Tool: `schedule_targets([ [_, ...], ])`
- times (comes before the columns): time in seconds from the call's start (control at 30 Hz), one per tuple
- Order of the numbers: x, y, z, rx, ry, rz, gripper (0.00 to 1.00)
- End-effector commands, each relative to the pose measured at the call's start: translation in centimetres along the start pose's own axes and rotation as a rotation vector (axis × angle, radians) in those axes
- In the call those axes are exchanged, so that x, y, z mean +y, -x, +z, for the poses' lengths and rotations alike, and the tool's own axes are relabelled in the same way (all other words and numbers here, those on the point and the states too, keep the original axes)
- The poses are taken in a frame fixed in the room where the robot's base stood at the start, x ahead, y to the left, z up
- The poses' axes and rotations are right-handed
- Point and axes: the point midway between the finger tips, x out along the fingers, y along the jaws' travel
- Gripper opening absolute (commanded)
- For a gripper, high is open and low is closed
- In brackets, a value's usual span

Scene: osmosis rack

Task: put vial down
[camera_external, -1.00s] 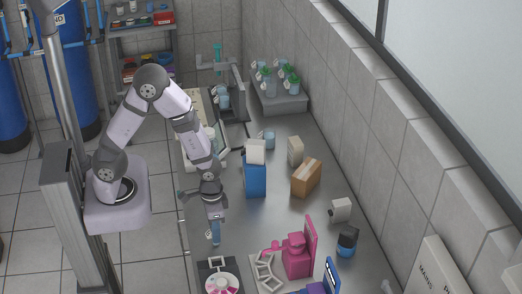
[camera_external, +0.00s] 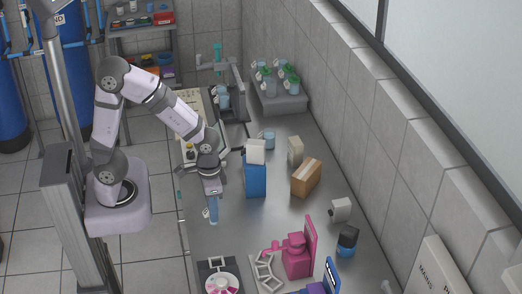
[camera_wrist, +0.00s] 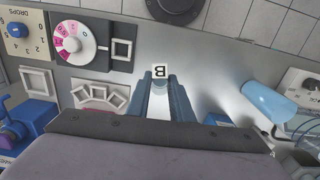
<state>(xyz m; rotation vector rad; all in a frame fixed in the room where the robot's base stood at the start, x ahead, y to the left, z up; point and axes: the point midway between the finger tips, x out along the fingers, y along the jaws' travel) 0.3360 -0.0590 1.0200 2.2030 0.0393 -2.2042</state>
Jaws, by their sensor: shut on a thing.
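My gripper (camera_external: 212,191) points down over the left side of the grey bench and is shut on a vial (camera_external: 213,213). The vial is a small blue tube hanging below the fingers, with a white tag at its side. In the wrist view the vial (camera_wrist: 160,88) sits between the two blue-grey fingers (camera_wrist: 160,95), and its white tag carries a letter B. Most of the vial's body is hidden by the fingers there. I cannot tell exactly how high it is, but it appears held above the bench.
A dial device (camera_external: 221,284) with a square holder (camera_wrist: 122,49) stands near the front. A pink device (camera_external: 296,256) with white open frames (camera_external: 267,272) is to its right. A blue box (camera_external: 255,180) and a cardboard box (camera_external: 306,178) stand right of my gripper. Green-capped vials (camera_external: 283,72) sit at the back.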

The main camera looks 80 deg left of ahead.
Motion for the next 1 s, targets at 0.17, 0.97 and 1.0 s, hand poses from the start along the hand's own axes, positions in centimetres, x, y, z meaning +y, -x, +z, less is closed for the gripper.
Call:
schedule_targets([
  [0.17,0.0,0.0,-0.1,0.0,-0.051,0.0,0.0],
  [0.97,-5.3,-4.1,-9.1,0.0,-0.043,-0.001,0.0],
  [1.0,-5.5,-4.1,-9.1,0.0,-0.038,-0.001,0.0],
])
